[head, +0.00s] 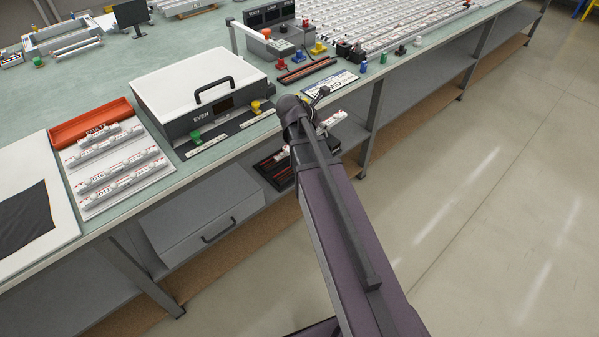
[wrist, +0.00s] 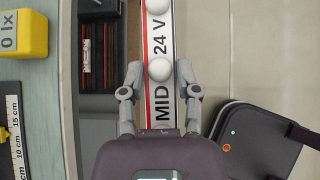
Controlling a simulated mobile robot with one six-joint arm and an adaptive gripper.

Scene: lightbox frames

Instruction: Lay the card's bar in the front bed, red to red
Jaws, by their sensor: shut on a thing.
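My gripper (wrist: 160,82) is shut across a white bar (wrist: 160,38) with round white bulbs. In the wrist view the bar reads "MID 24 V" and has a red line along its left edge. It is held out past the bench edge, over the lower shelf and floor. In the head view an end of the bar (head: 332,121) shows beside my arm, which hides the gripper. A printed card (head: 330,85) lies on the bench just beyond. A dark slotted holder with a reddish strip (head: 307,71) lies behind it; I cannot tell whether it is the front bed.
A white-lidded box marked "EVEN" (head: 196,85) stands on the bench, lid down. A white rack with several bars (head: 115,170) and a red tray (head: 88,122) lie left of it. A dark tray (head: 272,172) sits below the bench top. The floor at right is clear.

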